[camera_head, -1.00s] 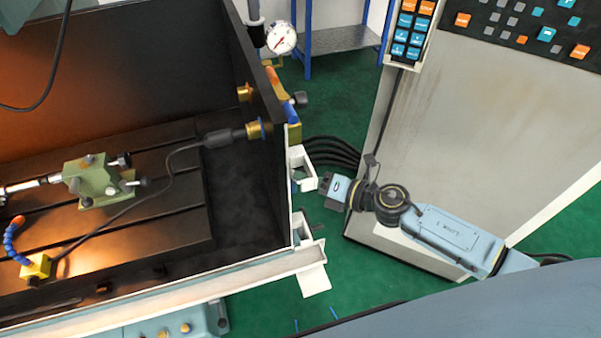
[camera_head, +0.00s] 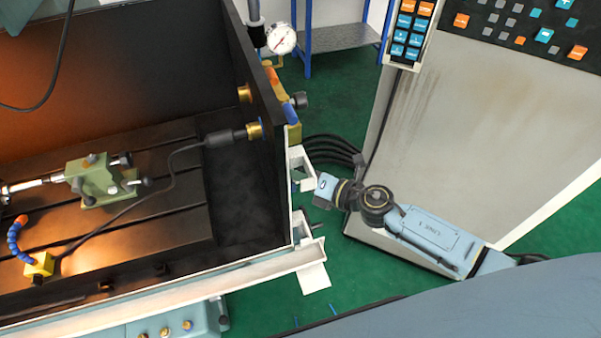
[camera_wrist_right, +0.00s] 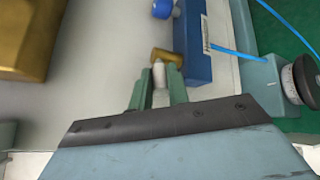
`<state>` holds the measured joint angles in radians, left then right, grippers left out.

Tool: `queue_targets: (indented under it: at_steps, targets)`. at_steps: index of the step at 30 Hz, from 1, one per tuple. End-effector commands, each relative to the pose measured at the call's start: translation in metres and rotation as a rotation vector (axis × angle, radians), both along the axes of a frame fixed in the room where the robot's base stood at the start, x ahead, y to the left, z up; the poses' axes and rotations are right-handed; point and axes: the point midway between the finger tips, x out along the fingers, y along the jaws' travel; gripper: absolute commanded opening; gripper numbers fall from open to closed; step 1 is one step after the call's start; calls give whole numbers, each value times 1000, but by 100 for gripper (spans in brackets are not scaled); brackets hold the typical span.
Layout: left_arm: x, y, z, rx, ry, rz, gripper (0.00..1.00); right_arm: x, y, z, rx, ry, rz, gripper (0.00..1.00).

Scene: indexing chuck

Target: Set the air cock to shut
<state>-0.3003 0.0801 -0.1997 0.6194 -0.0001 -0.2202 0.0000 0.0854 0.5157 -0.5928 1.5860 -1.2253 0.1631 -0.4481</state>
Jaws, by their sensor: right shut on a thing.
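In the right wrist view, the air cock shows as a brass fitting (camera_wrist_right: 167,56) beside a blue block (camera_wrist_right: 194,42), with a pale, round-tipped lever (camera_wrist_right: 159,76) below the brass. My right gripper (camera_wrist_right: 160,88) has its green fingers on either side of this lever, shut on it. The fingers and gripper body hide the lever's lower part. In the head view my right gripper (camera_head: 312,187) is at the outer right side of the machine, beside a white bracket; its fingertips and the cock are too small or hidden to tell. My left gripper is not in view.
A grey control cabinet (camera_head: 450,130) stands close behind my right arm. The machine tray's wall (camera_head: 262,95) is to the left, with a pressure gauge (camera_head: 282,39) above. Black hoses (camera_head: 332,150) run behind the gripper. A black knob (camera_wrist_right: 305,80) sits right in the wrist view.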

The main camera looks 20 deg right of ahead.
Motion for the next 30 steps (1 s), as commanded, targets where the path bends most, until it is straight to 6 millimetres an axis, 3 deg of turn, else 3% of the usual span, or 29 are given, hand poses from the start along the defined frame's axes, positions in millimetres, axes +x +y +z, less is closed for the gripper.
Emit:
queue_targets:
  at_steps: [1, 6, 19, 20, 21, 30]
  targets:
    - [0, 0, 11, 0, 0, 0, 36, -2, 2, 4, 2, 4, -35, 0]
    - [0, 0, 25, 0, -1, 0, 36, -3, 8, 4, 2, 1, -155, 0]
    - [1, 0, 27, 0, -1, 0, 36, -4, 9, 1, -2, 1, -211, 0]
    - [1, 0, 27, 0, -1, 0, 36, -4, 9, 1, -2, 1, -211, 20]
    - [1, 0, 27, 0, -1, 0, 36, -4, 9, 1, -2, 1, -210, 25]
    - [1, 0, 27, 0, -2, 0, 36, -5, 8, 1, -3, 1, -209, 26]
